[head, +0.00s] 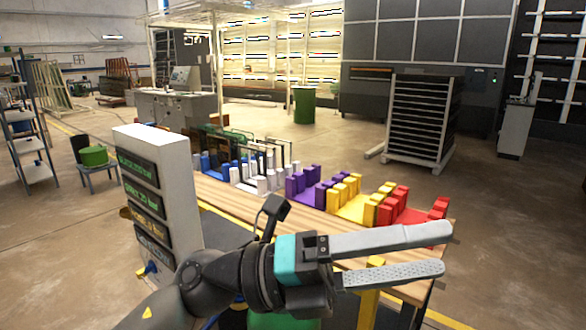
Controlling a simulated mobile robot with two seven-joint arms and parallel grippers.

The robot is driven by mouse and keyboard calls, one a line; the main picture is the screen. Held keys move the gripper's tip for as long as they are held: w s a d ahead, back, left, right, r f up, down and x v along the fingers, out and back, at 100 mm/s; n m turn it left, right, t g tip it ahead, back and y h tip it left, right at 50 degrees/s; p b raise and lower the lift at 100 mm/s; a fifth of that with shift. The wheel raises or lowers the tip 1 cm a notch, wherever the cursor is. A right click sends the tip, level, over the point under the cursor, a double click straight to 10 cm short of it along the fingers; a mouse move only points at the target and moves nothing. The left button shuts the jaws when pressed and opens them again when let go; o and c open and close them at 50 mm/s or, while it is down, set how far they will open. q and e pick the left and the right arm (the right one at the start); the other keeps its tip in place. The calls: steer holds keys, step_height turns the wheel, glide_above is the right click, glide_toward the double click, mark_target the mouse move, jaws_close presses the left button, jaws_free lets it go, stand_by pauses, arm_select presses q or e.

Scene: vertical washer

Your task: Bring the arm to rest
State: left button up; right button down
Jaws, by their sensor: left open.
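My left gripper (392,258) is in the head view, at the lower right of centre. Its arm comes in from the lower left. The two long grey fingers are spread apart, point right, and have nothing between them. In the picture they lie across the front edge of a wooden table (233,192). I cannot tell their height above it. My right gripper is not in view.
The table bears red (405,212), yellow (356,206), purple (305,188) and other coloured block holders. A white panel with dark displays (187,178) stands left of the table. A dark rack (420,115) stands behind. Open floor lies to the right.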

arm_select(q)
steer(key=w+a+n+t+y, duration=0.3)
steer(key=w+a+n+t, duration=0.3)
steer(key=n+t, duration=0.6)
steer(key=w+a+n+t+y, duration=0.4)
steer(key=w+a+n+t, duration=0.15)
steer(key=n+t, duration=0.6)
steer(key=a+f+n+g+y, duration=0.3)
steer(key=a+f+n+y, duration=0.35)
steer(key=f, duration=0.45)
steer(key=a+f+n+g+y, duration=0.3)
steer(key=a+f+n+y, duration=0.4)
steer(key=f, duration=0.4)
steer(key=s+a+f+n+g, duration=0.25)
steer(key=s+f+g, duration=0.85)
steer(key=s+f, duration=0.8)
steer(key=s+f+g+b, duration=0.1)
steer(key=s+f+b, duration=0.25)
steer(key=f, duration=1.95)
steer(key=s+a+f+g+b, duration=0.1)
steer(key=s+a+f+b, duration=0.1)
steer(key=s+f, duration=1.3)
steer(key=shift+s+f+b, duration=0.3)
steer(key=shift+f, duration=0.5)
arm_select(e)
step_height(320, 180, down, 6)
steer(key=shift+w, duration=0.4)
